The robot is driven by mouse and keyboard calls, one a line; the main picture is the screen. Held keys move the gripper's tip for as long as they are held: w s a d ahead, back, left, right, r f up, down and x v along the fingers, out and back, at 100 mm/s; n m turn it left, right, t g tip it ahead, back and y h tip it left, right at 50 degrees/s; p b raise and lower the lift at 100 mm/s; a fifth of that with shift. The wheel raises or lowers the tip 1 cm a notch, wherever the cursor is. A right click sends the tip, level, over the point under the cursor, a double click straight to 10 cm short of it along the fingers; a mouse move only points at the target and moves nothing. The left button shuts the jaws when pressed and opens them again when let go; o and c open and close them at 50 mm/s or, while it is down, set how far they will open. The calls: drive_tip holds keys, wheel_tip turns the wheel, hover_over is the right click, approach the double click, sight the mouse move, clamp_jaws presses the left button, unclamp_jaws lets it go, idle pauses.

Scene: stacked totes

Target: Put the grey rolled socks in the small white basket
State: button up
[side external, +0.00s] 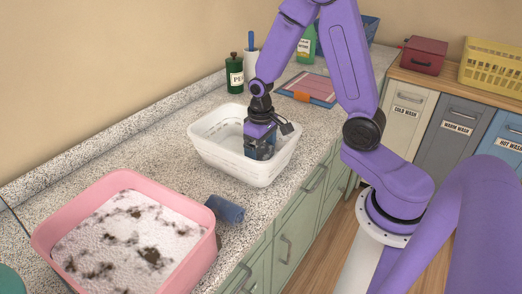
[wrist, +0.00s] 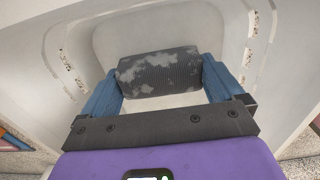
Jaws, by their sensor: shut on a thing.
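The small white basket (side external: 225,160) stands upright on the speckled counter, and its pale walls and floor fill much of the wrist view (wrist: 150,32). My gripper (side external: 262,152) points down inside the basket. In the wrist view, its two blue fingers (wrist: 160,80) are shut on the grey rolled socks (wrist: 158,74), one finger at each end. The roll is dark grey, ribbed, with pale patches, and lies across the jaws over the basket floor. I cannot tell whether it touches the floor. In the side view the socks are mostly hidden by the gripper and basket wall.
A blue roll (side external: 225,209) lies on the counter near a pink tub (side external: 208,262) with mottled white contents. Drawers line the counter front.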

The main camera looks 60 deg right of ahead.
sight(260, 148)
drive_tip(key=o, duration=0.7)
drive_tip(key=shift+f, duration=0.1)
wheel_tip(260, 148, up, 11)
drive_tip(key=shift+w+f, duration=0.1)
drive_tip(key=shift+s+a+r+n, duration=0.2)
drive_tip(key=shift+s+a+n, duration=1.6)
drive_tip(key=shift+s, duration=1.75)
drive_tip(key=shift+s+a+r+n, duration=0.15)
drive_tip(key=shift+s+a+n, duration=1.1)
drive_tip(key=shift+s+n, duration=1.7)
drive_tip(key=shift+s+a+r+n, duration=0.2)
drive_tip(key=shift+s+a+n, duration=1.3)
drive_tip(key=shift+s, duration=2.65)
